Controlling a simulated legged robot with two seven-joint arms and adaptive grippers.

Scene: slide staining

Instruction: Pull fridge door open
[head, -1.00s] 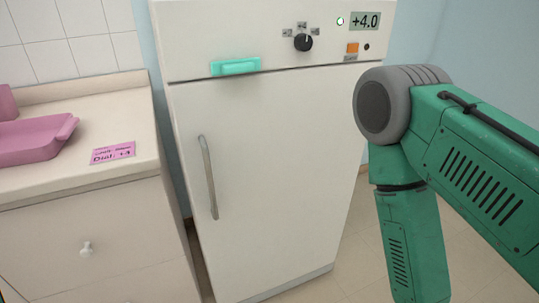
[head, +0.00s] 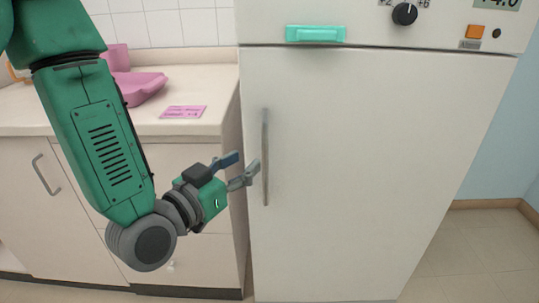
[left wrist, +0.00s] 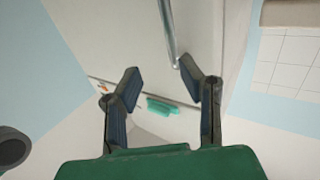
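The fridge door (head: 365,160) is a large white panel, shut under the control panel. Its grey upright bar handle (head: 265,155) runs along the left edge. My left gripper (head: 246,163) is open and empty, just left of the handle, with the fingertips close to it; I cannot tell if they touch. In the left wrist view my left gripper (left wrist: 160,75) has its two dark fingers spread wide. There the handle (left wrist: 168,30) lies beyond the fingertips, not seen between them. My right gripper is not in view.
A turquoise grip (head: 316,34) and a dark dial (head: 404,14) are above the door. The counter (head: 215,118) on the left carries a pink tray (head: 143,90) and a pink note (head: 184,112). The floor (head: 470,245) at the right is clear.

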